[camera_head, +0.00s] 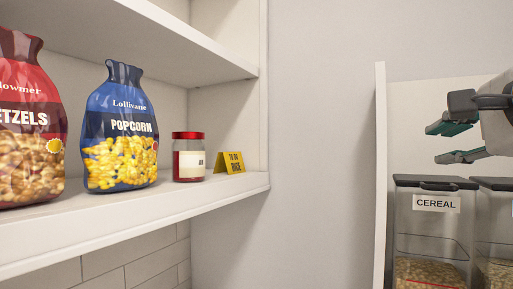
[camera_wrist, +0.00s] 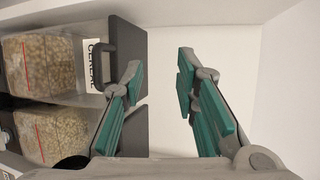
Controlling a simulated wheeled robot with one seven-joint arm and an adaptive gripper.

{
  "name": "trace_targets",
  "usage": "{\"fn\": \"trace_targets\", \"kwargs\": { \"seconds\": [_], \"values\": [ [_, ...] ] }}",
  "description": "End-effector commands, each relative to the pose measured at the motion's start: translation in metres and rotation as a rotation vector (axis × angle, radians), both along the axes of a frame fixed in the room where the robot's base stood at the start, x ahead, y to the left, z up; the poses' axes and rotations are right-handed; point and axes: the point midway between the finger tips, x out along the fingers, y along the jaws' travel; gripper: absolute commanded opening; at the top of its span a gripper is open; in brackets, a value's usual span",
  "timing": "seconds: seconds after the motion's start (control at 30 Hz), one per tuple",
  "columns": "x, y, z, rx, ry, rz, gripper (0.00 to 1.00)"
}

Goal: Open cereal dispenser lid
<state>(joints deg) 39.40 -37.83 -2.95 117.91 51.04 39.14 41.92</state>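The cereal dispenser (camera_head: 432,228) is a clear box at the lower right of the head view, with a white CEREAL label and grain inside. Its dark lid (camera_head: 415,181) lies flat and closed on top, with a black handle (camera_head: 440,186) at its front edge. In the wrist view the dispenser (camera_wrist: 45,62) appears sideways at the left, its lid (camera_wrist: 127,42) and handle (camera_wrist: 98,50) beside my left-hand finger. My gripper (camera_head: 440,144) is open and empty above the lid, apart from it; its spread teal fingers also show in the wrist view (camera_wrist: 160,66).
A second clear container (camera_head: 492,232) stands right beside the dispenser. A white upright panel (camera_head: 380,165) stands just left of it. Shelves at the left hold a pretzel bag (camera_head: 30,120), a popcorn bag (camera_head: 120,130), a red-lidded jar (camera_head: 188,158) and a yellow sign (camera_head: 230,163).

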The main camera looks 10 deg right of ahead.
Motion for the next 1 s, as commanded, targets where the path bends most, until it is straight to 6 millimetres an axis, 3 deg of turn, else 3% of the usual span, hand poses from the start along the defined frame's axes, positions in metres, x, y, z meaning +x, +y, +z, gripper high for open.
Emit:
{"fn": "trace_targets", "kwargs": {
  "seconds": [0.2,0.4,0.83,0.97,1.0],
  "values": [
    [-0.045,0.008,0.013,-0.004,-0.004,-0.002,0.28],
    [-0.073,0.013,0.019,-0.003,-0.001,-0.001,0.28],
    [-0.084,0.016,0.021,-0.001,0.001,-0.001,0.28],
    [-0.077,0.017,0.014,-0.001,0.026,0.016,0.01],
    [-0.071,0.018,0.005,-0.004,0.057,0.035,0.00]
  ]
}}
